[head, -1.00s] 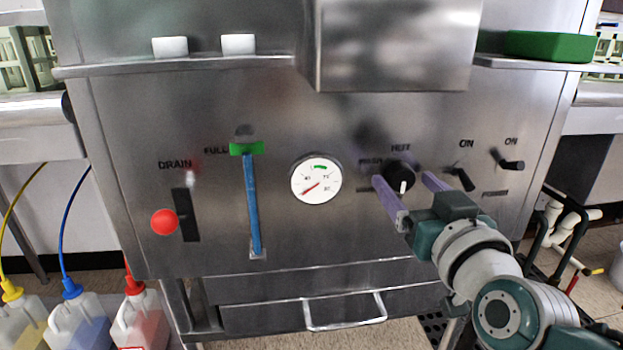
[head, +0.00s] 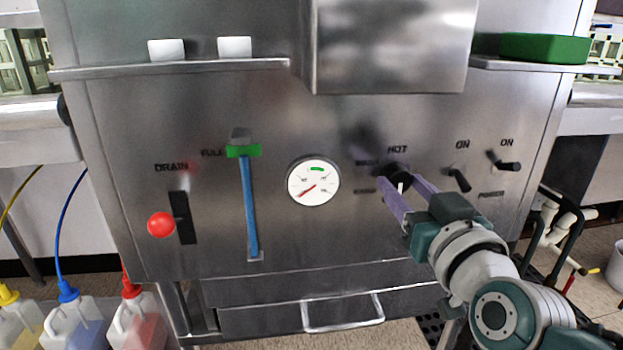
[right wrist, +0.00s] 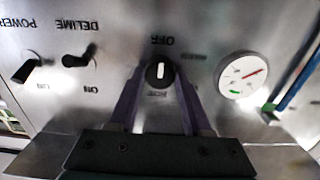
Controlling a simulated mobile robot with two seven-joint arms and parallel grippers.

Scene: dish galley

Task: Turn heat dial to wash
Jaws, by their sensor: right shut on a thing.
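The heat dial (head: 401,184) is a round black knob with a white pointer mark, on the steel front panel right of the gauge. The mark points down in the head view. The right wrist view shows the dial (right wrist: 159,74) upside down, its mark towards the OFF label and away from HOT. The WASH lettering left of it is blurred in the head view. My right gripper (head: 396,179) has its two purple fingers on either side of the knob, shut on it; they hide part of its sides. My left gripper is out of view.
A white round gauge (head: 313,182) sits left of the dial. Two black switches (head: 459,180) (head: 509,166) are close on the right. A steel box (head: 395,45) juts out above. The red drain knob (head: 161,224) and blue level tube (head: 251,205) are further left.

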